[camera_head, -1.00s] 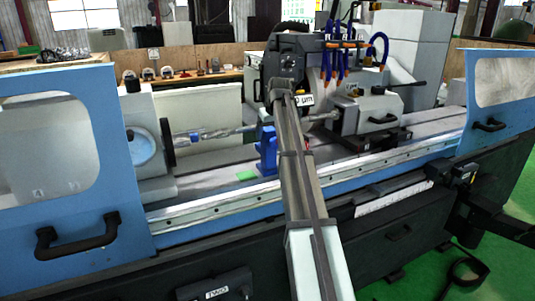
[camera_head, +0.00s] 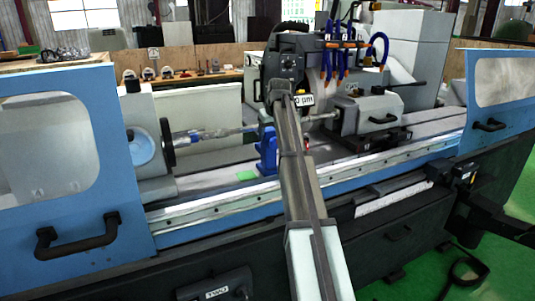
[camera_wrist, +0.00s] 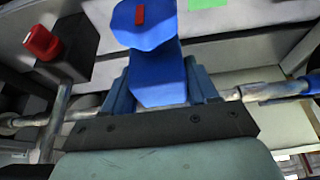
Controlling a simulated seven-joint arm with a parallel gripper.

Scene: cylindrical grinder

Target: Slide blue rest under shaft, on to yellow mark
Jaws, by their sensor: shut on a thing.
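The blue rest (camera_head: 267,152) stands upright on the machine bed in the head view, right of a flat green patch (camera_head: 246,176). No yellow mark shows; the patch looks green and also shows at the top edge of the wrist view (camera_wrist: 207,3). The shaft (camera_head: 215,133) runs horizontally at the height of the rest's top. In the wrist view my gripper (camera_wrist: 160,88) is shut on the blue rest (camera_wrist: 152,28), with a finger on each side. The shaft (camera_wrist: 262,91) passes behind the fingers there. Whether it touches the rest is unclear.
The chuck (camera_head: 167,142) is at the shaft's left end and the tailstock (camera_head: 370,112) at its right. The grinding wheel housing (camera_head: 290,65) stands behind. A red knob (camera_wrist: 41,42) is at left in the wrist view. The bed between green patch and rest is clear.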

